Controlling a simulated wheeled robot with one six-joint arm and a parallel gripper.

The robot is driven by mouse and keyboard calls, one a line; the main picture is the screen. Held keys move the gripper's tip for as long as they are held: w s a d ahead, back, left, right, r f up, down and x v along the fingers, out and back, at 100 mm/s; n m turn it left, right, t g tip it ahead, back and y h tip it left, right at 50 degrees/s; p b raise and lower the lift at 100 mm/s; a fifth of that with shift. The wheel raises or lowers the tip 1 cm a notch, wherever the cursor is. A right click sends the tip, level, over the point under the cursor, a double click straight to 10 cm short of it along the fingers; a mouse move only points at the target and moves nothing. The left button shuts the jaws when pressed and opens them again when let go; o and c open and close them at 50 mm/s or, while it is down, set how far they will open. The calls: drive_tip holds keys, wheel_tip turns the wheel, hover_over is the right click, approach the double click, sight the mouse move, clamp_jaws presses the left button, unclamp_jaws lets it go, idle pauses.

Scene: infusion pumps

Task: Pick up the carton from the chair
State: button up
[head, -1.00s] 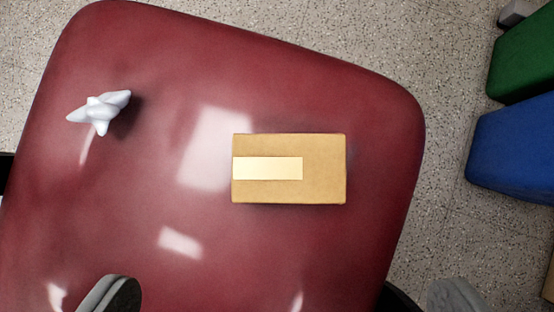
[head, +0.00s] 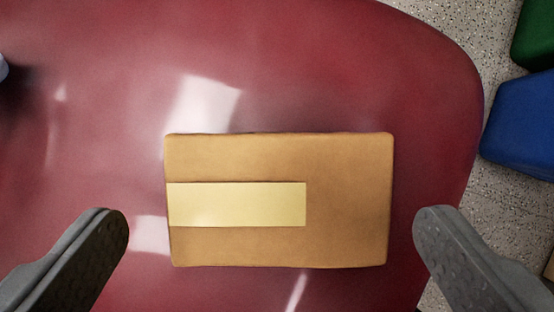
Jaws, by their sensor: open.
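The carton (head: 345,200) is a tan cardboard box with a pale yellow tape strip on its left part. It lies flat near the middle of the view on the dark red, shiny chair seat (head: 330,65). My gripper (head: 270,222) is open and empty. Its two grey fingers show at the lower left and lower right, one on either side of the carton, with a gap between each finger and the carton in the picture. I cannot tell how far the fingertips are above the seat.
A whitish object (head: 3,68) is cut off at the left edge, on the seat. A blue bin (head: 522,125) and a green bin (head: 535,35) stand on the speckled floor at right, beyond the seat's rounded edge. The seat above the carton is clear.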

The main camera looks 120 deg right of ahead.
sight(276, 207)
drive_tip(key=shift+x, duration=1.95)
drive_tip(key=shift+w, duration=0.1)
drive_tip(key=c, duration=0.8)
drive_tip(key=shift+r, duration=0.1)
